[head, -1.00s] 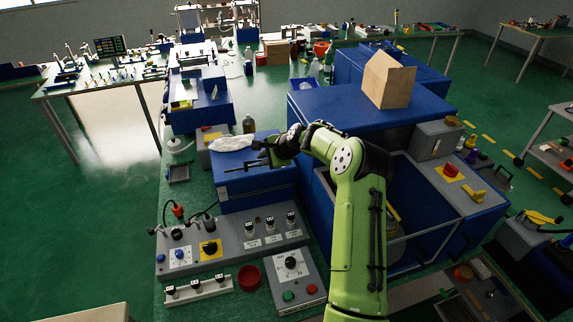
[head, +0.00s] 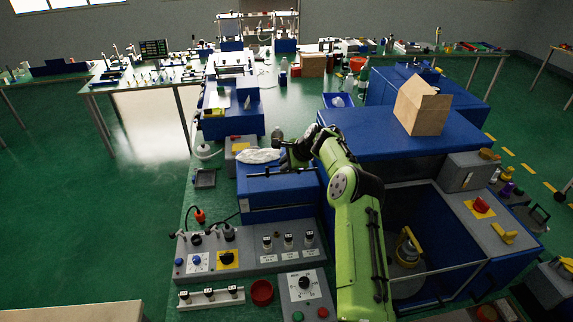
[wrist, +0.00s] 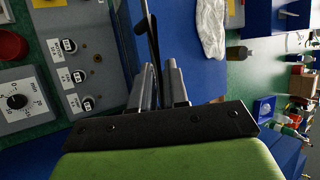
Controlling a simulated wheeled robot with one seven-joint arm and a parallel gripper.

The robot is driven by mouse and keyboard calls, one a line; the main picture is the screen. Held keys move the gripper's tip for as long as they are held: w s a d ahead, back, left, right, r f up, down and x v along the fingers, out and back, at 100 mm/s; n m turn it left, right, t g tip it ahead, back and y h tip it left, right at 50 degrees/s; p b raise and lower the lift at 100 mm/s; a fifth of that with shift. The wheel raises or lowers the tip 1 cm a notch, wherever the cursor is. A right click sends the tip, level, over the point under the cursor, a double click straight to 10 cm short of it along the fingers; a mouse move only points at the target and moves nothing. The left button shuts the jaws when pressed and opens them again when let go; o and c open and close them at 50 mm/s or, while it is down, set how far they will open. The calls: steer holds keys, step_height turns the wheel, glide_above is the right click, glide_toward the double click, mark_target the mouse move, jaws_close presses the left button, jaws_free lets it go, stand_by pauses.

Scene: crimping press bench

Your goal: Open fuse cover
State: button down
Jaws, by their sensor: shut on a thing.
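A blue box (head: 275,200) stands behind the grey control panel. A thin black bar (head: 262,175) runs along its upper front edge; it also shows in the wrist view (wrist: 152,35). I cannot tell for certain which part is the fuse cover. My gripper (head: 286,160) is at this box, over its top front edge. In the wrist view my gripper's fingers (wrist: 161,76) are close together at the black bar, with the blue surface behind them. They appear shut on the bar; the exact contact is partly hidden. Any opening gap of the box is not visible.
The grey control panel (head: 250,262) with knobs and labelled black caps lies in front of the box. A white cloth (head: 258,155) lies behind the bar. A blue press housing (head: 385,140) carrying a cardboard box (head: 422,104) stands close on the right. Green floor is clear at left.

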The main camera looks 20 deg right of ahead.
steer(key=c, duration=1.1)
jaws_free()
steer(key=shift+c, duration=0.2)
steer(key=b+v, duration=0.3)
steer(key=v, duration=1.2)
steer(key=shift+s+r, duration=0.2)
steer(key=shift+r, duration=0.1)
steer(key=shift+d, duration=0.1)
